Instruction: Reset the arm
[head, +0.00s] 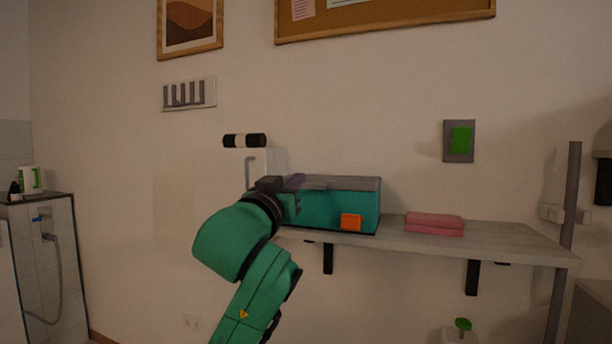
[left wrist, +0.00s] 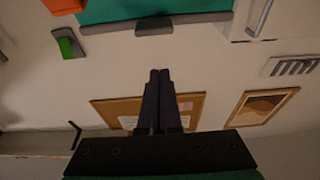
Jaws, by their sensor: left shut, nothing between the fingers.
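My left arm rises from the bottom of the head view, and its dark left gripper (head: 293,182) is by the upper left part of a teal box (head: 330,207). Whether it touches the box cannot be told. In the left wrist view, the two dark fingers of the left gripper (left wrist: 160,74) are together with nothing between them. The teal box also shows at the top of that view (left wrist: 150,9). My right gripper is in neither view.
A white cabinet (head: 265,160) is behind my arm. A green switch (head: 461,141) is on the wall. The shelf's right part is clear.

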